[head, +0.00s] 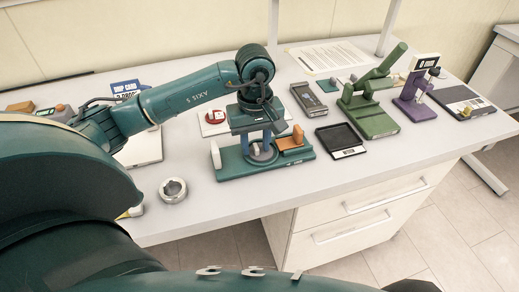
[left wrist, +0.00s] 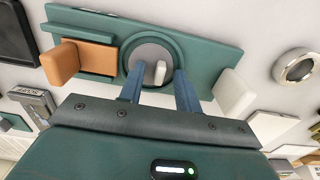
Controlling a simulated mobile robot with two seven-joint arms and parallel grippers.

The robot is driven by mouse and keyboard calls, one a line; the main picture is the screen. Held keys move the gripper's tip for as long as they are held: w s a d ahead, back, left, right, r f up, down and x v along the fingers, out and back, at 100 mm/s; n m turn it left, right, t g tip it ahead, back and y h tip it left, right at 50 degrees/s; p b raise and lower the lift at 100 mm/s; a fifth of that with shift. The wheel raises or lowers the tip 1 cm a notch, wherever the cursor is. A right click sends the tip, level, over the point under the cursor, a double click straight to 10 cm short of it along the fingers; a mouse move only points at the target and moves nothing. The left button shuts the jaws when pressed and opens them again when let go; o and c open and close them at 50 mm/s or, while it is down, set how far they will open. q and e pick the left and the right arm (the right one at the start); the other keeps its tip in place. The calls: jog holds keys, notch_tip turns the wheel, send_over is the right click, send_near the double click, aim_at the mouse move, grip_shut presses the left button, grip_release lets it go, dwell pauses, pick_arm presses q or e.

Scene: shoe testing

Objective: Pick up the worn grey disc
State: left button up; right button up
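The worn grey disc (head: 262,153) sits at the middle of a green fixture (head: 236,170). In the left wrist view the disc (left wrist: 145,55) lies in a round seat, with a small pale peg (left wrist: 160,72) standing at its near side. My left gripper (head: 257,149) points down over the fixture. Its two blue fingers (left wrist: 158,80) are apart, one toward each side of the disc. I see no clear contact with the disc. The fingers hide part of the disc in the head view. My right gripper is not in view.
On the fixture, an orange block (head: 292,143) stands right of the disc and a white block (head: 216,155) left. A metal ring (head: 172,190) lies further left. A black tray (head: 341,140), a green lever press (head: 370,100) and a purple gauge stand (head: 415,95) stand to the right.

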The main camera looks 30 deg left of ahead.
pick_arm(q)
grip_shut()
dwell(0.3)
